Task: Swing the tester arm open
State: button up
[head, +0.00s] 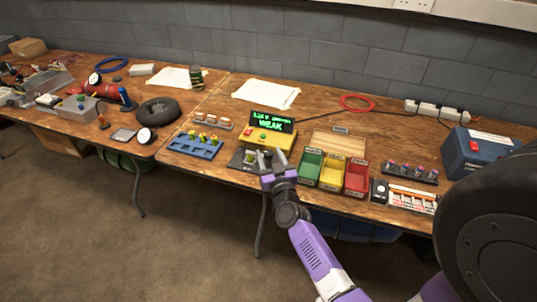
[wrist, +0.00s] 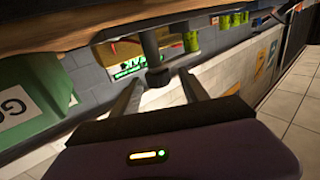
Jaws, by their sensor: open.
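The yellow tester (head: 270,138) stands on the table in the head view, its green display (head: 272,121) reading WEAK on the last line. A dark base (head: 243,160) sits in front of it, partly hidden by my gripper. My gripper (head: 270,180) is at the table's front edge, just before the tester. In the wrist view my gripper (wrist: 160,92) is open, and a dark post with a rounded end (wrist: 157,74) shows between the fingers. I cannot tell whether the fingers touch it. The display also shows behind, in the wrist view (wrist: 125,70).
Green (head: 310,165), yellow (head: 333,171) and red (head: 357,178) bins stand close to the right of my gripper. A blue tray (head: 196,146) with yellow-green cells is to the left. A blue box (head: 480,150) stands at the far right. The table's front edge is close.

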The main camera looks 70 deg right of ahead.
jog(key=shift+w+d, duration=0.3)
jog(key=shift+d, duration=0.1)
jog(key=shift+c, duration=0.2)
grip_shut()
dwell(1.1)
